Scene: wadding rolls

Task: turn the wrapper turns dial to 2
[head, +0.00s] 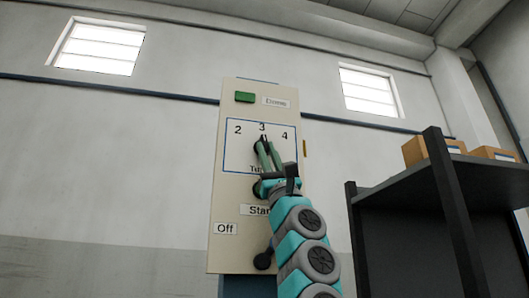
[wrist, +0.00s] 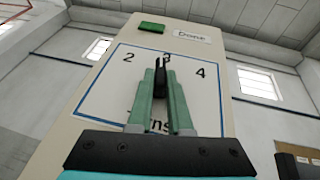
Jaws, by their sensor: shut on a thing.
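The dial panel is a beige upright board (head: 227,180) with a blue-framed scale marked 2, 3 and 4. The black wrapper turns dial (wrist: 159,66) sits below the 3 and its tip points up close to the 3. My gripper (wrist: 160,82) is shut on the dial, one green finger on each side. In the head view my gripper (head: 263,147) reaches up to the dial from below right. The fingers hide most of the dial and part of the lettering under it.
A green button (head: 244,97) sits at the panel's top, beside a label. Lower are Start and Off labels and a black knob (head: 263,261). A dark shelf (head: 440,190) with cardboard boxes (head: 425,149) stands right.

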